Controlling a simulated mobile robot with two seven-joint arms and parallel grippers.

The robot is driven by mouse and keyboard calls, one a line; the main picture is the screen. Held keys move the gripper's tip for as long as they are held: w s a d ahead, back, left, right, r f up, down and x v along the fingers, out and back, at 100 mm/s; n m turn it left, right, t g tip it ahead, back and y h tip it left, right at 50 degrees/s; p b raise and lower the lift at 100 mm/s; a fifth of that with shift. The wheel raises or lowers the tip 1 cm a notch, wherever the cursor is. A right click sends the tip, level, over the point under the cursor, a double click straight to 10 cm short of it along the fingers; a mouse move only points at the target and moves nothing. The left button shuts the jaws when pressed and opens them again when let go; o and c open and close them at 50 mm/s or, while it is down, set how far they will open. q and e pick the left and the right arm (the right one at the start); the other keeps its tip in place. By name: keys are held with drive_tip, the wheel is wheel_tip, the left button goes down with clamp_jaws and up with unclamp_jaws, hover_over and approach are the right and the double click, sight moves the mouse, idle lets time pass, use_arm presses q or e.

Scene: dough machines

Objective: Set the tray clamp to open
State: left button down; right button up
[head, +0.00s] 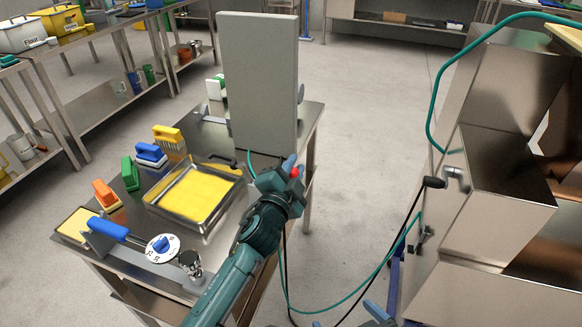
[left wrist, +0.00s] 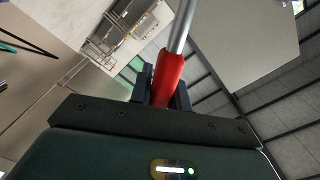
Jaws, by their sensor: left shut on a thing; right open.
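My left gripper (head: 290,167) is at the table's right edge, just below the tall grey panel. It is shut on a red handle (head: 295,173), of which only a small part shows in the head view. In the left wrist view the red handle (left wrist: 169,80) sits between the fingers, with a bare metal rod (left wrist: 184,25) running up from it. I take this to be the tray clamp's lever; where the rod joins the machine is hidden. My right gripper (head: 348,319) shows only as blue fingertips, spread apart and empty, at the bottom edge.
The tall grey panel (head: 258,75) stands on the steel table. A tray with yellow contents (head: 172,215), several coloured brushes and a dial (head: 160,246) are left of my arm. A steel machine (head: 500,190) with hanging cables stands right. Floor between is open.

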use_arm(q)
drive_tip(key=shift+s+d+f+m, duration=0.1)
drive_tip(key=shift+d+f+m, duration=0.1)
drive_tip(key=shift+m, duration=0.3)
drive_tip(key=c, duration=1.3)
unclamp_jaws()
drive_tip(key=shift+f, duration=0.1)
drive_tip(key=v, duration=1.3)
drive_tip(key=shift+s+f, duration=0.1)
